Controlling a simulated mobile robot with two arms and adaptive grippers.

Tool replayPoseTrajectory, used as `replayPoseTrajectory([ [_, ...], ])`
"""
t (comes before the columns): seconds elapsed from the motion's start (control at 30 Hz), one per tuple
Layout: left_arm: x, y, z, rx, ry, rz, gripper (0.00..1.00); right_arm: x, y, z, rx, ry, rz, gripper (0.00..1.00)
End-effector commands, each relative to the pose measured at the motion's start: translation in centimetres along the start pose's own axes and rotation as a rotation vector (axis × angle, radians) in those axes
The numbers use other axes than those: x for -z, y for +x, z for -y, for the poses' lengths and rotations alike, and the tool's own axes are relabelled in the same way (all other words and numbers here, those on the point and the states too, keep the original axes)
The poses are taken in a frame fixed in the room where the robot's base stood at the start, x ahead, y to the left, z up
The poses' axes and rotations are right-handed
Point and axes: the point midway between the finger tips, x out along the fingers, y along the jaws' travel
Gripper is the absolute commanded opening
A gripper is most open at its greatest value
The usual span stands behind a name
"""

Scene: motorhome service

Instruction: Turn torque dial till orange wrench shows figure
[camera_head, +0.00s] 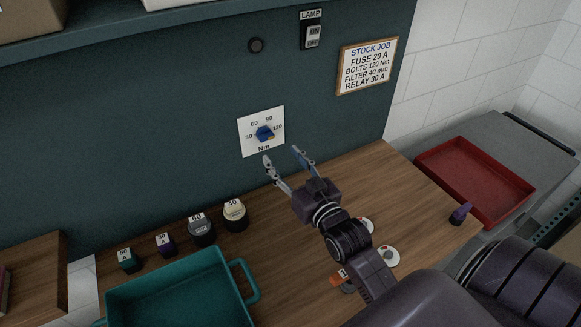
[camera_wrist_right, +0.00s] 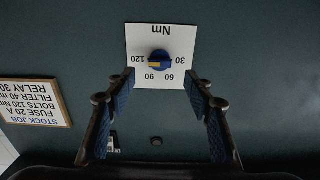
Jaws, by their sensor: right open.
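The torque dial is a blue knob (camera_head: 265,133) on a white plate (camera_head: 248,148) marked 30, 60, 90, 120 and Nm, fixed to the dark wall. The knob also shows upside down in the right wrist view (camera_wrist_right: 160,61), where its yellow mark points roughly towards 120. My right gripper (camera_head: 281,155) is open and empty, its fingertips just below and in front of the plate, apart from the knob. An orange item (camera_head: 341,275), perhaps the wrench, lies on the worktop partly behind my right arm; I cannot read any figure on it. My left gripper is out of view.
A job card (camera_head: 368,66) reads BOLTS 120 Nm. A lamp switch (camera_head: 312,35) is above. Several labelled parts, including a cream one marked 40 (camera_head: 235,215), stand behind a teal tray (camera_head: 250,290).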

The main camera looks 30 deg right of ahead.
Motion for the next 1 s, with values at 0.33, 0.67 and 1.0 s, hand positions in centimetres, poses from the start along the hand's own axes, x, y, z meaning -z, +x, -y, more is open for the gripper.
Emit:
replayPoseTrajectory([
  [0.33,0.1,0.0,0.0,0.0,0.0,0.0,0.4,0.0,-3.5,0.0,0.0,0.001,0.0,0.48],
  [0.67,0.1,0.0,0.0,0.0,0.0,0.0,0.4,0.0,-3.6,0.0,0.0,0.001,0.0,0.48],
  [1.0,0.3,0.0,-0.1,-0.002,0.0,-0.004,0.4,0.0,-3.6,0.0,0.0,0.001,0.001,0.48],
])
